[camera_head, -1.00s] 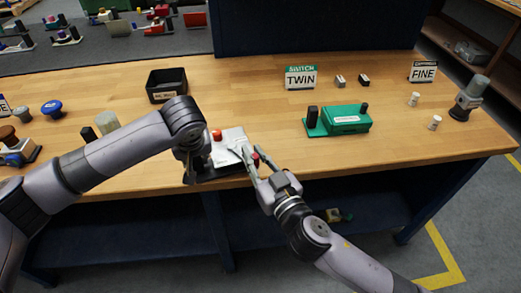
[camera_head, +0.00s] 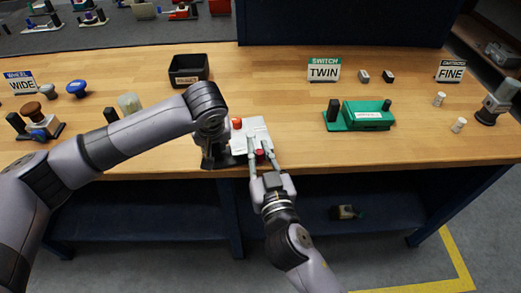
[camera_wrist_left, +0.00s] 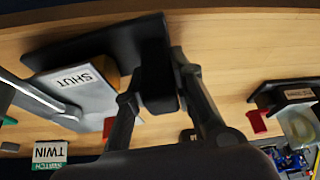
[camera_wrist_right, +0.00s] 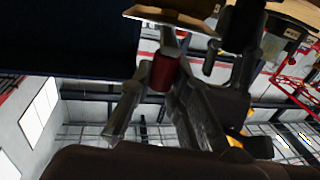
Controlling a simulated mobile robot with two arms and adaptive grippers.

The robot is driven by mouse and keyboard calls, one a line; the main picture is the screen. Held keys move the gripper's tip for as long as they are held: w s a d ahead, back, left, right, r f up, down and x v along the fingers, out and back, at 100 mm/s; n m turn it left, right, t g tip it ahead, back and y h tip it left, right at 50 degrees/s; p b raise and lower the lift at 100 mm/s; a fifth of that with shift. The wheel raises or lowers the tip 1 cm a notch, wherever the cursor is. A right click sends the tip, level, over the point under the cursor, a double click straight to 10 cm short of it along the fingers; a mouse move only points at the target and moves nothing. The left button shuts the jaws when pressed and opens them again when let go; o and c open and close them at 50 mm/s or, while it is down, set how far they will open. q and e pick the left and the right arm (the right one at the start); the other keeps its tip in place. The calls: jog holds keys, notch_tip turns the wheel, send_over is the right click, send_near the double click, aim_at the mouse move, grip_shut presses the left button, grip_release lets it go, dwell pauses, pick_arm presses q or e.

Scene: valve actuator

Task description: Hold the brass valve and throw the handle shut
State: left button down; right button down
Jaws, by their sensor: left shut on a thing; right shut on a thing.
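The valve unit has a pale plate (camera_head: 251,130) on a dark base at the bench's front edge. The left wrist view shows the plate marked SHUT (camera_wrist_left: 73,78) and a small brass-coloured part (camera_wrist_left: 112,70). My left gripper (camera_head: 217,158) is shut on the unit's black upright block (camera_wrist_left: 155,75), beside the brass part. My right gripper (camera_head: 260,156) is shut on the handle's red grip (camera_wrist_right: 163,72), at the bench's front edge. The fingers partly hide the grip. A red knob (camera_head: 237,123) stands at the plate's back left. My left arm hides part of the base.
A black bin (camera_head: 189,70) stands behind the unit. A green switch box (camera_head: 366,115) sits to the right, with TWIN (camera_head: 323,70) and FINE (camera_head: 450,71) signs beyond. Wheel parts (camera_head: 40,125) lie at the left. The bench between unit and green box is clear.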

pick_arm(q)
jog(key=shift+s+d+f, duration=0.2)
jog(key=shift+d, duration=0.1)
pick_arm(e)
jog(key=shift+a+f, duration=0.1)
jog(key=shift+f, duration=0.05)
jog(key=c, duration=1.8)
grip_release()
jog(key=shift+c, duration=0.2)
pick_arm(q)
jog(key=shift+a, duration=0.1)
pick_arm(e)
jog(key=o, duration=0.4)
jog(key=shift+c, duration=0.2)
pick_arm(q)
jog(key=shift+w+a+r, duration=0.1)
jog(key=shift+w+a, duration=0.05)
jog(key=shift+a, duration=0.05)
pick_arm(e)
jog(key=s+d, duration=0.2)
jog(key=s, duration=1)
jog(key=shift+d, duration=0.35)
pick_arm(q)
jog(key=c, duration=1.3)
grip_release()
jog(key=shift+r, duration=0.1)
